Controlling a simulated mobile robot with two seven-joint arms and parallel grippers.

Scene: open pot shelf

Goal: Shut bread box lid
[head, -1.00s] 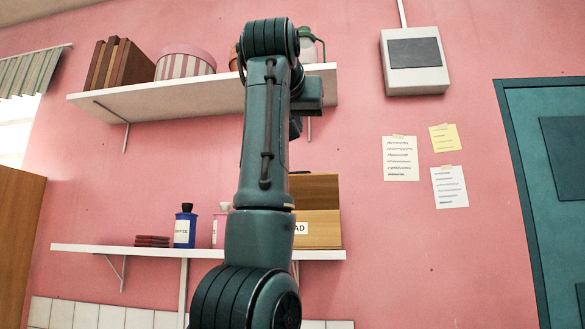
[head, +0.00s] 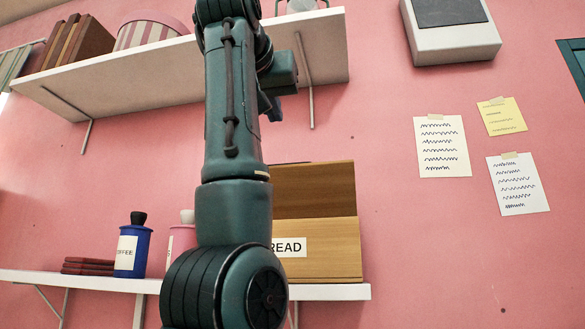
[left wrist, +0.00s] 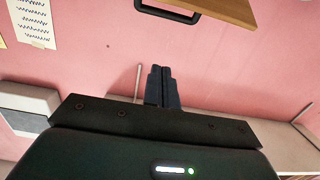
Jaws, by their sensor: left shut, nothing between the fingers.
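The wooden bread box (head: 335,250) stands at the right end of the lower shelf in the head view. Its label reads "READ", with the left part hidden behind my arm. A darker brown panel, which looks like the raised lid (head: 315,188), stands up above the box front; the lid is open. In the left wrist view a wooden panel (left wrist: 225,8) with a dark handle (left wrist: 165,10) shows at the top edge. My left gripper (left wrist: 162,72) is shut and empty, apart from that panel. In the head view it is mostly hidden behind my arm. My right gripper is not in view.
The upper shelf (head: 200,75) overhangs with books (head: 75,42) and a striped round box (head: 150,30). A blue coffee jar (head: 132,250) and a pink jar (head: 183,235) stand left of the bread box on the lower shelf (head: 330,292). The wall right of the box is clear below the notes.

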